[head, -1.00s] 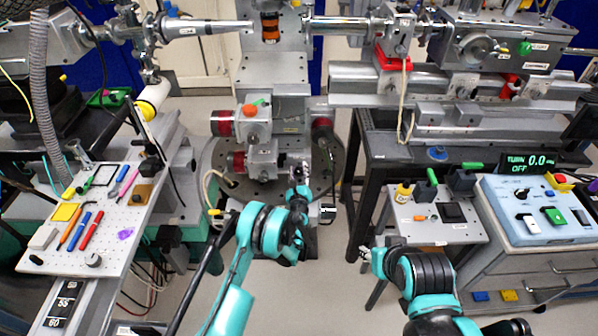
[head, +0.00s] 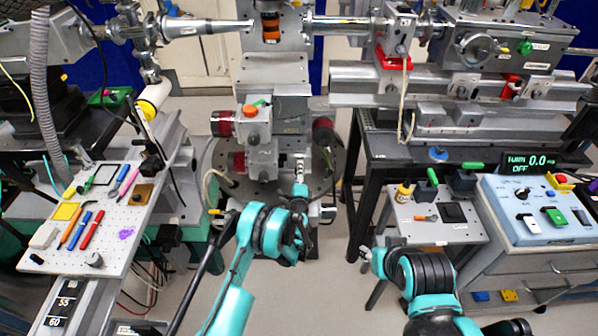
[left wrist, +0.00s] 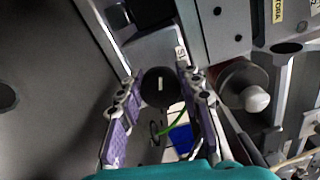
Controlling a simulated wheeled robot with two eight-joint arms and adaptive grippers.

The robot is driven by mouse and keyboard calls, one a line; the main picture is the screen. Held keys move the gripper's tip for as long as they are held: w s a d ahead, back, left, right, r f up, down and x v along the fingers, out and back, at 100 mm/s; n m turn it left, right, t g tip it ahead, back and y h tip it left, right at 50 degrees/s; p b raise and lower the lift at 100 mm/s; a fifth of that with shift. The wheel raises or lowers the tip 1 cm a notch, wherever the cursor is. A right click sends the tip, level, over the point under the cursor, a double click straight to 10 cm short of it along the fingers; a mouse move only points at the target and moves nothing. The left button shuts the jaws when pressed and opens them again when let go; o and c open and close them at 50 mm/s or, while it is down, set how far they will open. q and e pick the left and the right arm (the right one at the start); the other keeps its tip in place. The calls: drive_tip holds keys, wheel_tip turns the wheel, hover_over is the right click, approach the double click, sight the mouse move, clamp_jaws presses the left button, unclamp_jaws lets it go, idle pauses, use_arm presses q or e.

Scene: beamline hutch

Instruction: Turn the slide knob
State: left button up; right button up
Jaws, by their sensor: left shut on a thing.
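The slide knob (left wrist: 158,87) is a dark round knob with a short white mark, seen in the left wrist view. My left gripper (left wrist: 160,84) has its two purple-padded fingers on either side of the knob and is shut on it. In the head view my left gripper (head: 300,167) is at the front of the grey central stage column (head: 277,110), and the knob itself is hidden there. My right gripper (head: 367,260) is beside the small grey side table, away from the knob; its finger opening is too small to tell.
A pale round-ended knob (left wrist: 256,99) sits right of the fingers in the wrist view. A display (head: 532,163) reads "TURN 0.0" and "OFF". A tool board (head: 120,215) stands left, a small side table (head: 440,232) right.

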use_arm(q)
drive_tip(key=n, duration=0.5)
drive_tip(key=shift+n, duration=2.4)
drive_tip(key=shift+f, duration=0.1)
drive_tip(key=o, duration=1.2)
drive_tip(key=shift+c, duration=0.2)
wheel_tip(320, 180, up, 10)
